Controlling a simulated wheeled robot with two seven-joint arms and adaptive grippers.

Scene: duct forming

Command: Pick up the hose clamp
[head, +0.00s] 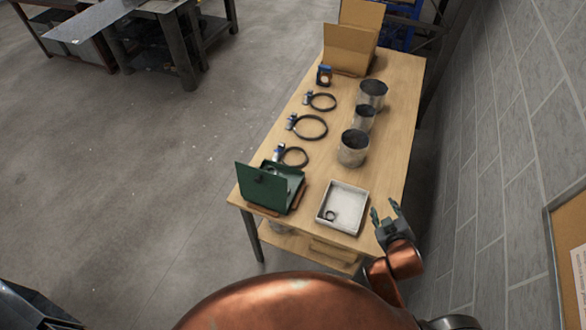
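Several ring-shaped hose clamps, dark bands with blue-grey screw housings, lie in a column along the left side of the wooden table in the head view. The nearest clamp (295,163) is by the green box, a large clamp (325,128) is behind it, and a smaller clamp (332,102) is farther back. A small dark ring (330,215) lies in the white tray (356,224); I cannot tell if it is a clamp. My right gripper (385,211) is open and empty at the tray's right, apart from every clamp. My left gripper is not in view.
An open green box (265,188) stands at the table's near left corner. Metal duct pieces (354,148) stand along the right side, with a cardboard box (351,45) at the far end.

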